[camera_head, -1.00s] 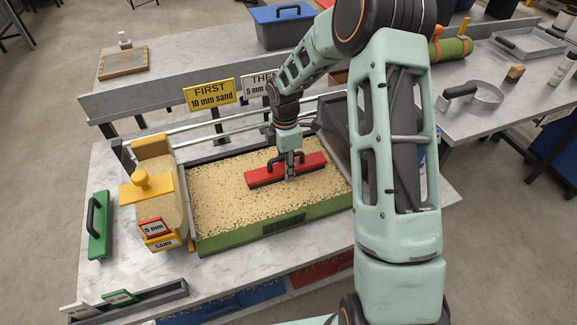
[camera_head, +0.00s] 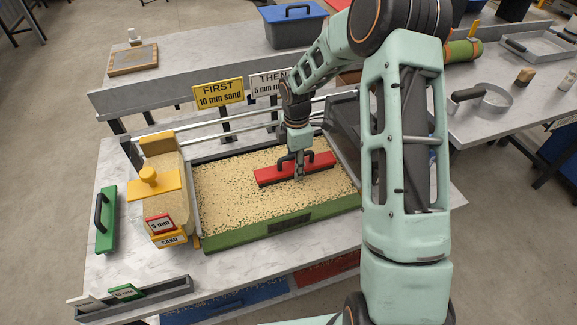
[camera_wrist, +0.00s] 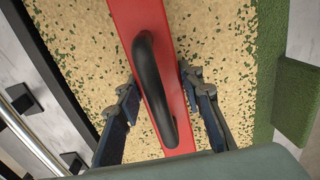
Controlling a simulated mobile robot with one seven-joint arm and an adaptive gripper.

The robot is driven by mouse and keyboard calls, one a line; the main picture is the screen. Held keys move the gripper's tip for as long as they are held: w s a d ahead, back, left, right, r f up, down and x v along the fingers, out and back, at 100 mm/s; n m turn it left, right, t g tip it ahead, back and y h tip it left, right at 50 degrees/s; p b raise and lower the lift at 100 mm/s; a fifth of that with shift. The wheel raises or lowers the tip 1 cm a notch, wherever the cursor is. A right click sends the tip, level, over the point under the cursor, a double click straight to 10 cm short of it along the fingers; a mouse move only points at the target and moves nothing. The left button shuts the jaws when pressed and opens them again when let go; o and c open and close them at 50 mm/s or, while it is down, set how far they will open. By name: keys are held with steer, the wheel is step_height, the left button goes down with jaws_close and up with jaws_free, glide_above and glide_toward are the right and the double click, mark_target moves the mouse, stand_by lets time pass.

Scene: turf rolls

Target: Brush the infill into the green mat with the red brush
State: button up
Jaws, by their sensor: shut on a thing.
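The red brush (camera_head: 275,175), a long red block with a black handle, lies across the right half of the sand-covered mat. My gripper (camera_head: 298,172) is shut on the red brush from above; in the wrist view its two fingers sit on either side of the red brush (camera_wrist: 143,20). The green mat (camera_head: 262,232) lies in a grey-edged tray, its green front edge bare. Tan infill (camera_head: 230,195) covers most of its top with green flecks showing through. Whether the bristles touch the infill is hidden.
A yellow sand hopper (camera_head: 158,190) with a red "5 mm" tag stands left of the mat. A green brush (camera_head: 107,218) lies at the far left. Signs reading "FIRST 10 mm sand" (camera_head: 218,92) and "THEN" (camera_head: 270,83) stand behind. A grey chute (camera_head: 342,125) stands right.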

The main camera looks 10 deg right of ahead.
mark_target(239, 168)
steer(key=shift+w+a+b, duration=0.35)
steer(key=shift+w+a, duration=0.35)
steer(key=shift+a, duration=2.15)
steer(key=shift+w+a+b, duration=0.3)
steer(key=shift+w+a, duration=0.45)
steer(key=shift+a, duration=2.1)
steer(key=shift+w+a+b, duration=0.35)
steer(key=shift+w+a, duration=0.35)
steer(key=shift+a, duration=2.15)
steer(key=shift+d, duration=0.1)
steer(key=shift+w+d, duration=0.15)
steer(key=shift+d, duration=0.65)
steer(key=shift+w+d, duration=0.15)
steer(key=shift+d, duration=0.6)
steer(key=shift+a, duration=0.1)
steer(key=shift+s+a, duration=0.15)
steer(key=shift+a, duration=0.6)
steer(key=shift+s+a, duration=0.15)
steer(key=shift+a, duration=0.6)
steer(key=shift+w+d+p, duration=0.25)
steer(key=shift+w+d, duration=0.3)
steer(key=shift+d, duration=2.05)
steer(key=shift+w+d+p, duration=0.2)
steer(key=shift+w+d, duration=0.3)
steer(key=shift+d, duration=2.1)
steer(key=shift+w+d+p, duration=0.25)
steer(key=shift+w+d, duration=0.3)
steer(key=shift+d, duration=2.05)
